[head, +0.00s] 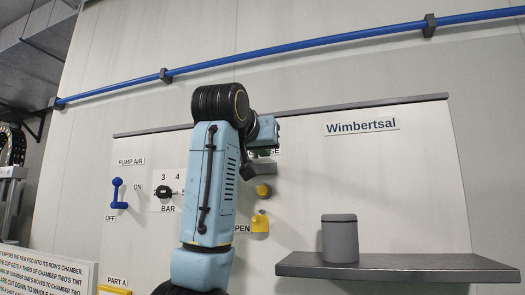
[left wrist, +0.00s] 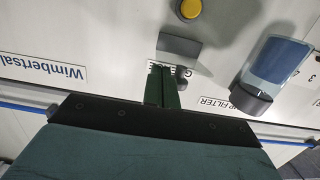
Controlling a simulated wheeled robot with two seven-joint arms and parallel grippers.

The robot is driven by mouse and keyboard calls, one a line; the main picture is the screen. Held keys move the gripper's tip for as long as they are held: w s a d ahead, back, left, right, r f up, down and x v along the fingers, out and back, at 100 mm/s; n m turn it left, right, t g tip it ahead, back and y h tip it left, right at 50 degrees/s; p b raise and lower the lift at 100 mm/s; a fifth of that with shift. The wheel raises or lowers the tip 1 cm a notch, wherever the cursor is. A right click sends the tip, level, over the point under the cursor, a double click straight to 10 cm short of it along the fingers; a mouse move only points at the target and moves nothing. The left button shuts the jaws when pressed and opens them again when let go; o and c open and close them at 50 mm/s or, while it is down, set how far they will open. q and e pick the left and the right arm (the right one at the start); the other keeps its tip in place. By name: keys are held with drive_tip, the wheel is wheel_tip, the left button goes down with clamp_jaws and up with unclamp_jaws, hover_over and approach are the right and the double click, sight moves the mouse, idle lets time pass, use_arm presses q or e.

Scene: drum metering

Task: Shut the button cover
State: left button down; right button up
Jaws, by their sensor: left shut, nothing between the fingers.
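The button cover (head: 265,169) is a small grey flap on the wall panel. It stands raised above a round yellow button (head: 263,190), which is uncovered. In the left wrist view, which is upside down, the grey cover (left wrist: 180,47) lies just beyond my fingertips and the yellow button (left wrist: 188,9) shows past it. My left gripper (head: 263,154) is shut and empty, just above the cover in the head view. Its green fingers (left wrist: 162,84) are together in the left wrist view. I cannot tell whether they touch the cover. My right gripper is out of view.
A yellow piece (head: 260,222) sits below the button. A blue lever (head: 118,194) and a black knob (head: 165,192) are at left. A grey shelf (head: 400,268) holding a grey canister (head: 340,238) juts out at right. A blue-grey filter cup (left wrist: 276,66) hangs beside the cover.

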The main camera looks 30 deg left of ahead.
use_arm(q)
drive_tip(key=shift+f+t+b, duration=0.25)
drive_tip(key=shift+t+b, duration=0.05)
drive_tip(key=shift+b, duration=0.15)
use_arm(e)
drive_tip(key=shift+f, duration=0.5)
